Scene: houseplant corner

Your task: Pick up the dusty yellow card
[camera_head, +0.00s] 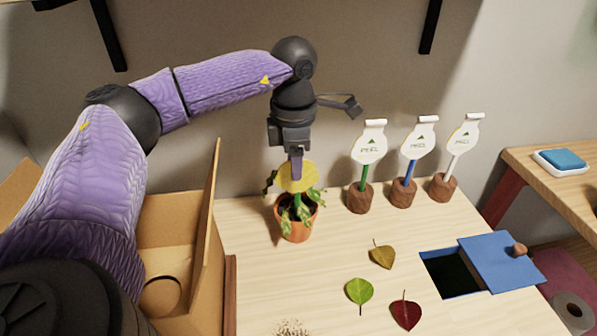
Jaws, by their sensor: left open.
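The dusty yellow card (293,178) is a rounded yellow piece that stands upright on a green stem in a small terracotta pot (296,228) with a drooping green plant (302,207). My left gripper (283,176) points down at the card from above. Its jaws are open, with one dark finger in front of the card's top and another at its left edge. I cannot tell whether a finger touches the card. My right gripper is not in view.
Three white labels on green, blue and white stems stand in wooden blocks (361,198) to the right. Loose leaves (383,256) and a dark opening with a blue lid (497,262) lie in front. A cardboard box (176,230) stands left.

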